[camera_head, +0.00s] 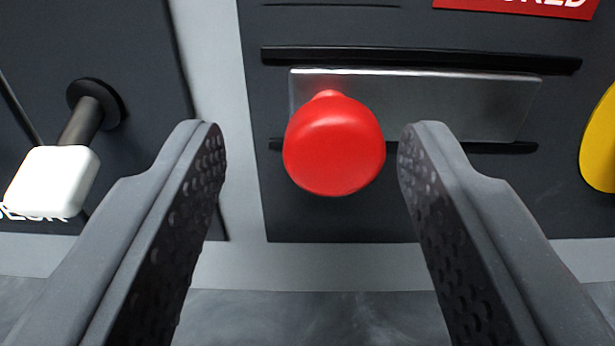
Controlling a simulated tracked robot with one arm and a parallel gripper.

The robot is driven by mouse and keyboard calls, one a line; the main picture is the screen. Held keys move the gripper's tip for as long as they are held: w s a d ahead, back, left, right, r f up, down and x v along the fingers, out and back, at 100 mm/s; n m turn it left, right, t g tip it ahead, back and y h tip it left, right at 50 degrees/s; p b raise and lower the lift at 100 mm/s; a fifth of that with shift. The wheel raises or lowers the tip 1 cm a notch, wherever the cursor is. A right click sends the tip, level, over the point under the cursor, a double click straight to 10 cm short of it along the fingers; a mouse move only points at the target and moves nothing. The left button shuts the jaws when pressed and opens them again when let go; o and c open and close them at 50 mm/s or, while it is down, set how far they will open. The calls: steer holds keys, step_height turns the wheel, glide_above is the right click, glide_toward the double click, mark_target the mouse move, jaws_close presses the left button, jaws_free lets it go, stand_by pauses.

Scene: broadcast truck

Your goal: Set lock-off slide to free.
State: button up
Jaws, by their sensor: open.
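The lock-off slide is a bare metal plate (455,103) held between two black horizontal rails on a dark panel. A round red knob (334,146) stands out from the plate near its left end. My gripper (312,150) is open, with one finger on each side of the red knob. The right finger looks close to the knob, and there is a wider gap at the left finger. I cannot tell how deep the knob lies between the fingers. A red label (525,6) above is cut off by the top edge, with only part of its lettering visible.
A white-tipped lever (52,180) on a black shaft stands out from another dark panel at the left. A yellow rounded part (602,145) is cut off at the right edge. A pale frame strip runs between the panels, and a grey surface (310,318) lies below.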

steer(key=s+a+p, duration=0.1)
steer(key=s+p, duration=0.1)
steer(key=s, duration=1.1)
steer(key=shift+s+p, duration=0.3)
steer(key=shift+s, duration=0.1)
steer(key=s+a+r+g+p, duration=0.1)
steer(key=s+r, duration=0.3)
steer(key=r, duration=0.6)
steer(key=s+r+y+p, duration=0.1)
steer(key=s+r, duration=0.3)
steer(key=r, duration=0.6)
steer(key=s+a+r+g+p, duration=0.1)
steer(key=s+r, duration=0.3)
steer(key=r, duration=0.7)
steer(key=s+r, duration=0.8)
steer(key=s, duration=0.4)
steer(key=shift+s+d+r+n+g+p, duration=0.2)
steer(key=shift+d+r+n+g+p, duration=0.1)
steer(key=shift+n+p, duration=0.1)
steer(key=shift+a, duration=0.1)
